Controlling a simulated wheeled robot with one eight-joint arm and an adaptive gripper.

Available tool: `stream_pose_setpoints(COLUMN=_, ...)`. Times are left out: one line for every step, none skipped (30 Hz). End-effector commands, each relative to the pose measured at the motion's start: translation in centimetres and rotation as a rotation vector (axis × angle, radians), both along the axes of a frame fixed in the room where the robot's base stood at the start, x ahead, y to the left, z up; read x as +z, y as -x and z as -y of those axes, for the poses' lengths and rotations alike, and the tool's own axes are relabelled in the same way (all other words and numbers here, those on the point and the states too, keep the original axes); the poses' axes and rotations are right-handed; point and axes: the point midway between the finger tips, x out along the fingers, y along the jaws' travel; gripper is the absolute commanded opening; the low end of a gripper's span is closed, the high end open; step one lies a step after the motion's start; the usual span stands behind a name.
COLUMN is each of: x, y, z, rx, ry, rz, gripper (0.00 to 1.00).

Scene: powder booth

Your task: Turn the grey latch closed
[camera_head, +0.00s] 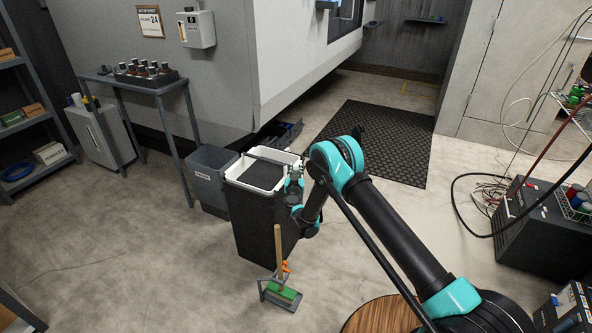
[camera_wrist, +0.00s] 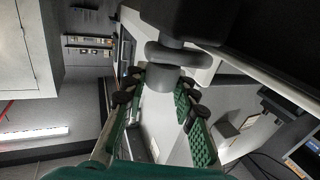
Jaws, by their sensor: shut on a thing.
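The grey latch (camera_wrist: 166,56) is a rounded knob with a wider collar, in the upper middle of the wrist view, against a black body. My gripper (camera_wrist: 163,88) is shut on it, with one green-padded finger on each side of its end. In the head view my gripper (camera_head: 293,184) is at the right side of the tall black bin (camera_head: 262,222) with a white rim, just below the rim. The latch cannot be made out there, hidden by my gripper and arm. How far the latch is turned cannot be told.
A grey bin (camera_head: 208,182) stands close left of the black bin. A green brush with a wooden handle (camera_head: 279,245) stands in front of it. A round wooden top (camera_head: 384,316) is at the bottom. Open floor and a dark mat (camera_head: 385,140) lie behind my arm.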

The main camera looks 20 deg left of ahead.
Motion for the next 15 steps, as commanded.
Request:
stream_pose_setpoints(x=0.01, y=0.07, z=-0.26, rx=-0.026, ry=0.000, rz=0.000, gripper=0.00)
stream_pose_setpoints(x=0.01, y=0.09, z=-0.28, rx=-0.047, ry=0.000, rz=0.000, gripper=0.00)
stream_pose_setpoints(x=0.01, y=0.09, z=-0.27, rx=-0.074, ry=0.000, rz=0.000, gripper=0.00)
stream_pose_setpoints(x=0.01, y=0.07, z=-0.24, rx=-0.095, ry=0.000, rz=0.000, gripper=0.00)
stream_pose_setpoints(x=0.02, y=0.05, z=-0.25, rx=-0.115, ry=0.000, rz=0.000, gripper=0.00)
stream_pose_setpoints(x=0.00, y=0.05, z=-0.26, rx=-0.139, ry=0.000, rz=0.000, gripper=0.00)
stream_pose_setpoints(x=-0.01, y=0.06, z=-0.27, rx=-0.155, ry=0.000, rz=0.000, gripper=0.00)
stream_pose_setpoints(x=-0.01, y=0.04, z=-0.25, rx=-0.170, ry=0.000, rz=0.000, gripper=0.00)
stream_pose_setpoints(x=0.00, y=0.01, z=-0.20, rx=-0.188, ry=0.000, rz=0.000, gripper=0.00)
stream_pose_setpoints(x=0.00, y=0.02, z=-0.18, rx=-0.198, ry=0.000, rz=0.000, gripper=0.00)
stream_pose_setpoints(x=0.00, y=0.02, z=-0.13, rx=-0.207, ry=0.000, rz=0.000, gripper=0.00)
stream_pose_setpoints(x=0.00, y=0.03, z=-0.10, rx=-0.215, ry=0.000, rz=0.000, gripper=0.00)
stream_pose_setpoints(x=0.01, y=0.04, z=-0.09, rx=-0.219, ry=0.000, rz=0.000, gripper=0.00)
stream_pose_setpoints(x=0.01, y=0.04, z=-0.07, rx=-0.222, ry=0.000, rz=0.000, gripper=0.00)
stream_pose_setpoints(x=0.01, y=0.05, z=-0.05, rx=-0.224, ry=0.000, rz=0.000, gripper=0.00)
